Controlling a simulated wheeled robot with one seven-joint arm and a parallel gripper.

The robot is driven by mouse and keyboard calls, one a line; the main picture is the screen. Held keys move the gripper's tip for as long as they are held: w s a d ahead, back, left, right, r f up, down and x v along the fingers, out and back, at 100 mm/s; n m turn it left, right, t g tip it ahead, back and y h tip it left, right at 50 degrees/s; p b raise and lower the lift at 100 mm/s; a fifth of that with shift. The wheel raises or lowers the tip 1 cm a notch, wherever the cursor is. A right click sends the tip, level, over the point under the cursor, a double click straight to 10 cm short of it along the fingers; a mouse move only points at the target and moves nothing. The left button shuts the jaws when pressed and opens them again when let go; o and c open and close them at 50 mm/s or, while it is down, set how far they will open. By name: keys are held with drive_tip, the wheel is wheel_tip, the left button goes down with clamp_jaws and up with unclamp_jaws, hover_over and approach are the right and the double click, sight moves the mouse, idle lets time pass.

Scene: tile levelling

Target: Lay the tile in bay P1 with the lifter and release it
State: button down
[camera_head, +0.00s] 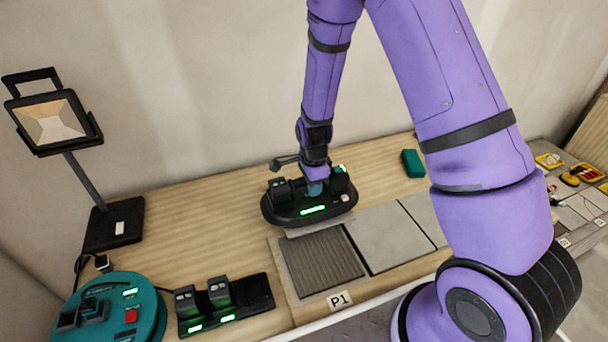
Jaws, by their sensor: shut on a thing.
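The lifter (285,212) is a black oval device with a lit green display on its front. My gripper (315,187) is shut on its handle from above; the fingers are mostly hidden behind the lifter's upper parts. A thin light grey edge, seemingly the tile (318,229), shows under the lifter's front; the rest of it is hidden. Bay P1 (325,262) is a dark grey, ridged bed in front of the lifter, with a "P1" label at its near edge. The lifter and tile are at the bay's far edge, and the bed is largely uncovered. I cannot tell their height.
Smooth grey tiles (388,238) fill bays to the right. A battery charger (225,305) and a round teal device (115,310) stand at the left front, with a work lamp (55,122) behind. A teal block (413,163) lies at the back right.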

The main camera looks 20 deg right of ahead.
sight(320, 205)
drive_tip(key=s, duration=0.4)
drive_tip(key=shift+d+r, duration=0.15)
drive_tip(key=shift+r, duration=0.1)
drive_tip(key=shift+s+r, duration=0.25)
drive_tip(key=shift+s, duration=0.05)
wheel_tip(320, 205, up, 6)
drive_tip(key=shift+r, duration=0.25)
idle(0.7)
drive_tip(key=shift+d, duration=0.1)
